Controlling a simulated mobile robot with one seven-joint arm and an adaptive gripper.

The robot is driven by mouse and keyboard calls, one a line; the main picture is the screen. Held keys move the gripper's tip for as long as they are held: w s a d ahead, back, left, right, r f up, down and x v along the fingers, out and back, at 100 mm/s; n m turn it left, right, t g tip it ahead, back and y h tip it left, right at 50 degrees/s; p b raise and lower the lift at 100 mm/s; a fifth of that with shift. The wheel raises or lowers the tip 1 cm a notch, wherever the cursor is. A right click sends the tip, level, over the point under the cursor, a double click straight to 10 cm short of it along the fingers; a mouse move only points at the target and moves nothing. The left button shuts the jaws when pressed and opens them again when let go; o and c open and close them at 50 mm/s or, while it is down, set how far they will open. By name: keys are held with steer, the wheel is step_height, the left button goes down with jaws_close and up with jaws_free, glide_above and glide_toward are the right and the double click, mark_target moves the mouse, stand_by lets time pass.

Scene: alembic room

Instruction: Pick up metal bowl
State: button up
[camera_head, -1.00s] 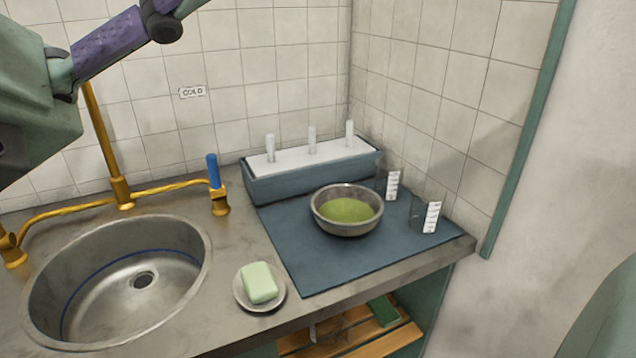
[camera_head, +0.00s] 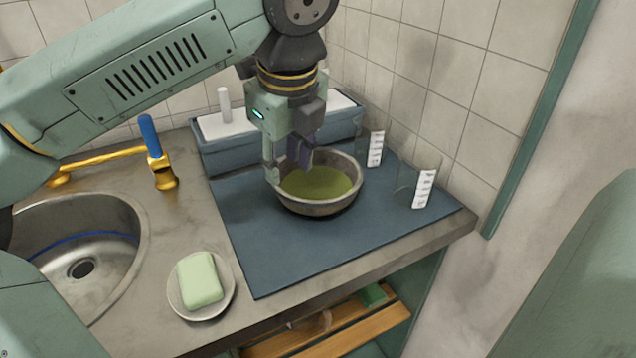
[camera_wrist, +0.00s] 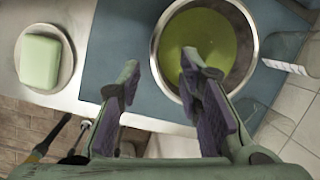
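The metal bowl (camera_head: 322,208) stands upright on the blue mat and holds green contents. It also shows in the wrist view (camera_wrist: 253,64), partly covered by a finger. My gripper (camera_head: 287,172) points down at the left rim of the bowl. In the wrist view my gripper (camera_wrist: 160,75) has its fingers spread wide apart. One finger is over the bowl's inside and the other is over the mat outside it. The rim runs between them. I cannot tell whether a finger touches the bowl.
The blue mat (camera_head: 262,262) lies on the metal counter. Two clear labelled beakers (camera_head: 424,190) (camera_head: 376,148) stand right of the bowl. A blue-grey rack (camera_head: 217,160) is behind. A green soap (camera_head: 200,280) on a dish and a sink (camera_head: 110,219) are left.

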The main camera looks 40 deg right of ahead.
mark_target(287, 193)
steer(key=x, duration=0.2)
steer(key=p+x, duration=0.1)
steer(key=x, duration=0.4)
steer(key=shift+s+a+f+p, duration=0.1)
steer(key=shift+s+f+p, duration=0.15)
steer(key=shift+p, duration=0.1)
steer(key=shift+c, duration=0.3)
jaws_close()
